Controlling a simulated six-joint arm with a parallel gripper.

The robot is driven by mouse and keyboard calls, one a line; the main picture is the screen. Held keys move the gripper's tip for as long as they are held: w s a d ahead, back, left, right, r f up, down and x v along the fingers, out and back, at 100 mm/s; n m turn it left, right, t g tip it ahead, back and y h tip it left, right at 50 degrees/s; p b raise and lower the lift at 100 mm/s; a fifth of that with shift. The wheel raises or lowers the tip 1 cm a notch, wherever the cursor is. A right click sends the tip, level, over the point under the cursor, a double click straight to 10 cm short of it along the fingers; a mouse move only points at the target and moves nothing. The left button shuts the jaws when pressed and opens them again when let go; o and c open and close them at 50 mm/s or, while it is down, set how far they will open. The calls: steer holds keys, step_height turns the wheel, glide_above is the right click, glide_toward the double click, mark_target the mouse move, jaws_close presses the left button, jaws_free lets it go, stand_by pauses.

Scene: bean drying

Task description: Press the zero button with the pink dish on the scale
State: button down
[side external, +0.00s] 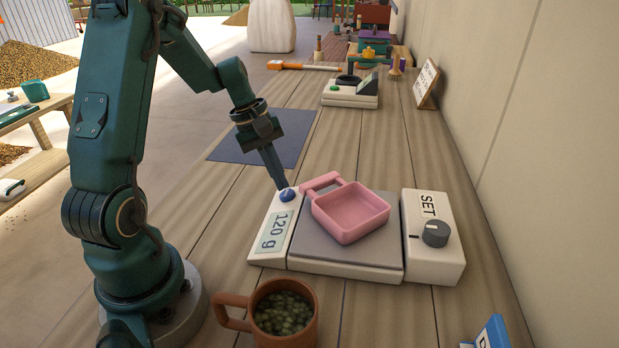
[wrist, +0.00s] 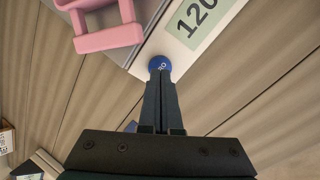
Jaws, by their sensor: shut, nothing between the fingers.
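The pink dish (side external: 350,212) sits on the grey plate of the scale (side external: 345,262), its handle pointing to the upper left. The scale's display (side external: 272,232) reads 120 g. The blue zero button (side external: 288,195) is at the far end of the display panel. My gripper (side external: 281,184) is shut and empty, with its fingertips at the blue button; I cannot tell whether the button is pressed down. In the wrist view the button (wrist: 160,63) shows just beyond the shut fingertips, and the dish's handle (wrist: 108,38) is to the left.
A white block marked SET with a dark knob (side external: 436,234) is at the scale's right. A brown mug of green beans (side external: 284,312) stands in front. A dark mat (side external: 262,138) lies behind. A second device with a green button (side external: 350,92) stands farther back. A wall runs along the right.

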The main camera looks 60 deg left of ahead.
mark_target(275, 199)
steer(key=shift+x, duration=0.8)
stand_by(0.7)
steer(key=shift+r, duration=0.1)
steer(key=shift+v, duration=2.65)
steer(key=s+d+r+m+t+y, duration=0.1)
steer(key=s+d+r+m+t, duration=0.1)
steer(key=d+r+m, duration=0.85)
steer(key=s+d+f+m+t+y, duration=0.1)
steer(key=s+d+f+m, duration=0.2)
steer(key=s, duration=0.6)
steer(key=shift+s+d+m+y, duration=0.25)
steer(key=shift+d+m, duration=0.5)
steer(key=shift+d, duration=0.6)
